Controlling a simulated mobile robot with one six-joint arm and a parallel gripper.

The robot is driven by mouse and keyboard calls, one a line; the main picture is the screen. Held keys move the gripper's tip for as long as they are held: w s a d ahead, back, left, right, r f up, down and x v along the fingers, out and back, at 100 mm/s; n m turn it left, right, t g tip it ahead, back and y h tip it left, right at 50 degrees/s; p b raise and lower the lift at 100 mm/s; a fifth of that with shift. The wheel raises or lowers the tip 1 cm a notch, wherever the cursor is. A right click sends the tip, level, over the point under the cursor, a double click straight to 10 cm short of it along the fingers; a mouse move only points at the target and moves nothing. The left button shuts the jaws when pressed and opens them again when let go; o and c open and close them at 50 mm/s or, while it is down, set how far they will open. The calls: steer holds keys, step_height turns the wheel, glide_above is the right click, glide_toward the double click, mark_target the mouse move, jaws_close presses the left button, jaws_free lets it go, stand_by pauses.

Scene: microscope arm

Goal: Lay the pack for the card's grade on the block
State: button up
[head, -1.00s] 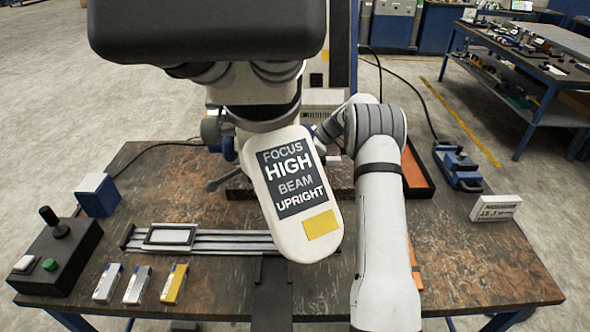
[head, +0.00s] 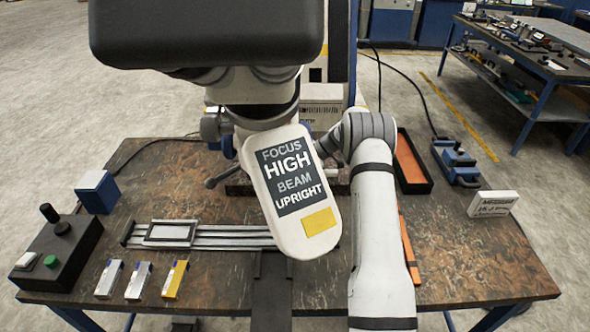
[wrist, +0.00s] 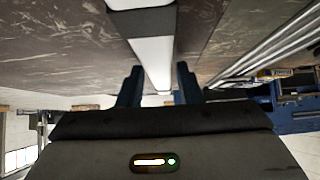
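Three small packs lie in a row at the front left of the table: a white one (head: 109,279), another white one (head: 138,281) and a yellow one (head: 175,279). A blue block with a pale top (head: 97,191) stands behind them, by the left edge. A white card with dark print (head: 494,204) stands at the right; its print is too small to read. In the head view my gripper is hidden behind the large sign plate. In the wrist view my gripper (wrist: 158,88) has its two blue fingers apart, with a pale bar showing between or beyond them; I see no pack held.
The plate reading "FOCUS HIGH BEAM UPRIGHT" (head: 293,190) blocks the table's middle. A slide rail (head: 235,234) bears a framed piece (head: 171,233). A control box (head: 58,255) sits at left, an orange-floored tray (head: 410,165) and blue device (head: 456,163) at right. The front right is mostly clear.

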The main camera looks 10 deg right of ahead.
steer(key=shift+o, duration=1)
steer(key=shift+r, duration=0.2)
steer(key=b+v, duration=0.1)
steer(key=v, duration=1.1)
steer(key=shift+b, duration=0.4)
